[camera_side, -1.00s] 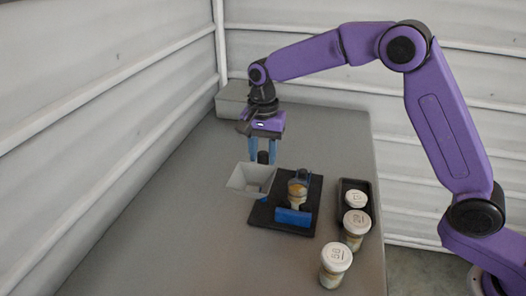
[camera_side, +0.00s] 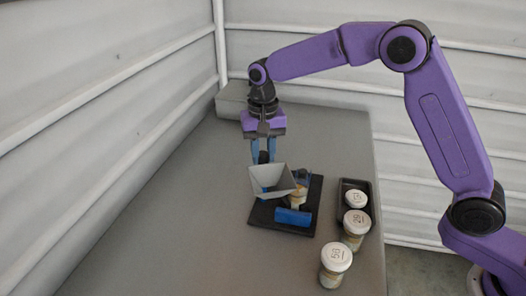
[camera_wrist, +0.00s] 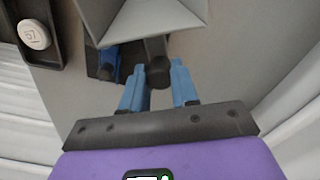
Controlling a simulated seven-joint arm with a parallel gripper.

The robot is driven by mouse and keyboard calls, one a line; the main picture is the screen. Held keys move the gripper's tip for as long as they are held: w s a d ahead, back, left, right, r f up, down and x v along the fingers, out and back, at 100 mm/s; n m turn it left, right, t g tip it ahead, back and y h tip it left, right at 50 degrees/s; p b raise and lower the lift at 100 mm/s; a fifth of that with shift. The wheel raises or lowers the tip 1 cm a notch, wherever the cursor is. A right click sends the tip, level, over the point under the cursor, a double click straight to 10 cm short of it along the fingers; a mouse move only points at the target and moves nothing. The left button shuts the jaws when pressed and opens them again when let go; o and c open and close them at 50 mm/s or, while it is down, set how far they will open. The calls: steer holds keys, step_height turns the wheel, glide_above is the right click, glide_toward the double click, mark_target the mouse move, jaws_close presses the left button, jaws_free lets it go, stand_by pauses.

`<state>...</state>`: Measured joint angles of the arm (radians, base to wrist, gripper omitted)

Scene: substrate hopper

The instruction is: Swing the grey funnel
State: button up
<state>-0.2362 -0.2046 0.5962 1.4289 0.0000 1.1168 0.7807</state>
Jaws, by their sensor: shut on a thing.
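The grey funnel (camera_side: 268,179) is a square, flared hopper, and it sits over the left part of the black base (camera_side: 262,214). Its wide end also shows at the top of the wrist view (camera_wrist: 140,22). My gripper (camera_side: 263,158) is at the funnel's back side, with its blue fingers pointing down. In the wrist view the fingers (camera_wrist: 158,78) are closed about a dark round knob (camera_wrist: 159,70) on a dark arm by the funnel. The funnel partly hides a jar (camera_side: 300,198) standing on the base.
A blue block (camera_side: 293,217) lies at the base's front edge. A black tray (camera_side: 366,190) at the right holds white-lidded jars (camera_side: 355,199). Another lidded jar (camera_side: 336,258) stands nearer the front. The table (camera_side: 180,215) is clear on the left.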

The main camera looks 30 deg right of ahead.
steer(key=n, duration=0.6)
steer(key=shift+n, duration=0.3)
steer(key=n, duration=0.6)
steer(key=o, duration=0.7)
steer(key=shift+o, duration=0.2)
steer(key=shift+r, duration=3.5)
